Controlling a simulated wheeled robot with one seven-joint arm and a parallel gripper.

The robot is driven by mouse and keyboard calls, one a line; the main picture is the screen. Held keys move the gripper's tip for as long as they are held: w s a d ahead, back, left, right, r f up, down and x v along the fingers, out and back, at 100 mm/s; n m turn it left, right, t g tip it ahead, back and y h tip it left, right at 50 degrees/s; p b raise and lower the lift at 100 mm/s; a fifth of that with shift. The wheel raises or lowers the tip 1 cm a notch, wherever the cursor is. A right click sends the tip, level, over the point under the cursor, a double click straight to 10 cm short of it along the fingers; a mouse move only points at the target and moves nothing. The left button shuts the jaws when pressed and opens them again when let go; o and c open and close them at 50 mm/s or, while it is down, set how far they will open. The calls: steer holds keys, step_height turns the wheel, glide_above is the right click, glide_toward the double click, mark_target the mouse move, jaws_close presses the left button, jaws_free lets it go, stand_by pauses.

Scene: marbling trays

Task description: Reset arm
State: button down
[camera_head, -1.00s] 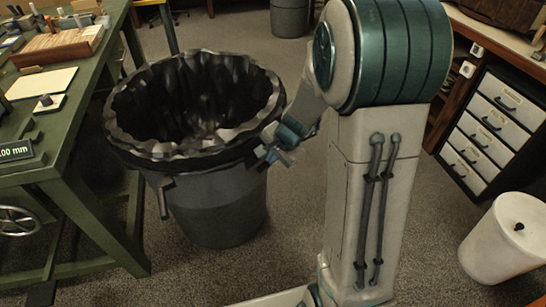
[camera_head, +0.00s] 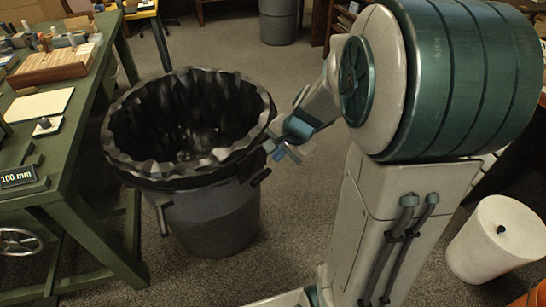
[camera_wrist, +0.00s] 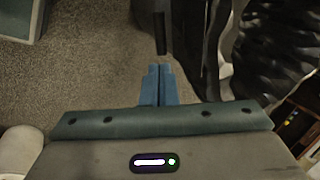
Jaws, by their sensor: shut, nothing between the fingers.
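My gripper (camera_head: 282,150) is at the right side of a large grey trash bin, close to its rim in the head view. In the wrist view my gripper (camera_wrist: 160,72) shows its two blue fingers pressed together with nothing between them. The trash bin (camera_head: 215,215) stands on the carpet with a crumpled dark liner over its rim. In the wrist view the bin's dark liner (camera_wrist: 270,50) fills the upper right, and a dark handle-like bar (camera_wrist: 161,33) shows just beyond the fingertips. I cannot tell whether the gripper touches the bin.
A green workbench (camera_head: 75,120) with a wooden block, pale sheets and small tools stands at the left. A white lidded bin (camera_head: 495,245) stands at the lower right. Another grey bin (camera_head: 278,22) is at the back. Open carpet (camera_head: 300,60) lies behind the trash bin.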

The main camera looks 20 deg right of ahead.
steer(key=s+a+r+n+h+p, duration=0.1)
steer(key=s+r+n+p, duration=0.4)
steer(key=s+r+p, duration=0.3)
steer(key=s+a+r+n+g+h+p, duration=0.1)
steer(key=s+r+n+p, duration=0.5)
steer(key=r, duration=0.9)
steer(key=shift+s+a+r+h+p, duration=0.25)
steer(key=shift+s+a+p, duration=0.25)
steer(key=shift+s+p, duration=0.65)
steer(key=shift+w, duration=0.1)
